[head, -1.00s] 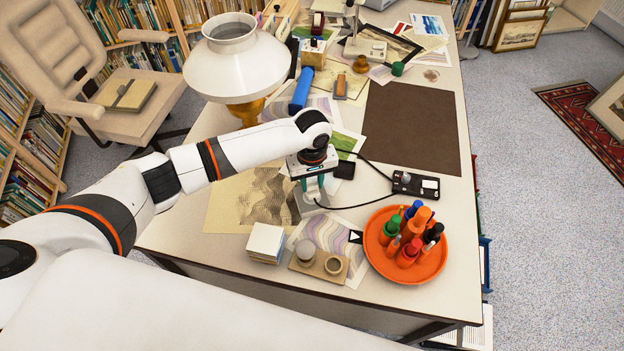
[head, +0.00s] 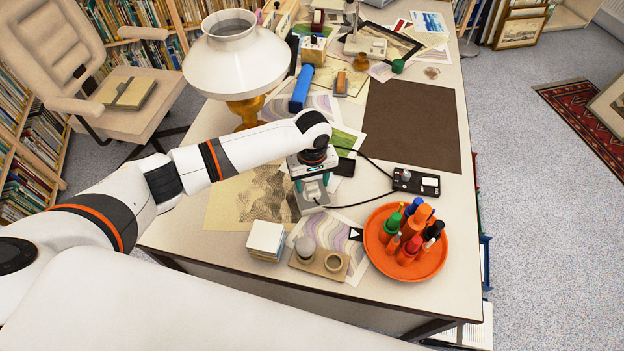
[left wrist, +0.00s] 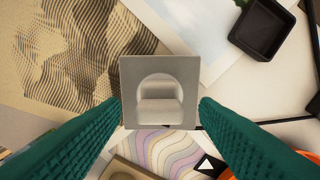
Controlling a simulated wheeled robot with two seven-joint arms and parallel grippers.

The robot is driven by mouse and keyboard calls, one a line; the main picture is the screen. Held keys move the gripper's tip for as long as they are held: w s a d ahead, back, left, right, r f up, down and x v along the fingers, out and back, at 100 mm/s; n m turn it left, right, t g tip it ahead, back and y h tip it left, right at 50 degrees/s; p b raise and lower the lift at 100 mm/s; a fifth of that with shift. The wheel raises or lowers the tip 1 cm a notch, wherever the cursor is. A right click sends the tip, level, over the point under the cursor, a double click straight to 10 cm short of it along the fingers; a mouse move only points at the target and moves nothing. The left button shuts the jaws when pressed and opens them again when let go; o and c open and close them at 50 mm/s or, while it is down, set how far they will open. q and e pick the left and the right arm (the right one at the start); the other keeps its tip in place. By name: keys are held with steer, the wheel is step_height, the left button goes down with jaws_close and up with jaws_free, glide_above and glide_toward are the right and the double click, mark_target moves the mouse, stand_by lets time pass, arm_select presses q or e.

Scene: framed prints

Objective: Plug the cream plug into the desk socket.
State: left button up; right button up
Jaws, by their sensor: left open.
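The cream plug (head: 314,189) sits in the round recess of a grey square desk socket (head: 309,207). The plug (left wrist: 160,103) and the socket (left wrist: 129,74) also show in the left wrist view, with the plug's grip inside the recess. How deep it is seated I cannot tell exactly. My left gripper (head: 311,177) is right above the socket. In the left wrist view its green fingers (left wrist: 160,112) are open, one on each side of the plug, apart from it. My right gripper is not in view.
A black power strip (head: 417,182) with cables lies to the right. A small black box (left wrist: 262,28) is beside the socket. An orange tray (head: 425,268) of bottles, a paper block (head: 266,241) and a wooden holder (head: 318,264) stand in front. A lamp (head: 236,65) rises behind my arm.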

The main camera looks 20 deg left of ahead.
arm_select(q)
step_height(320, 180, up, 12)
stand_by(0.6)
stand_by(0.4)
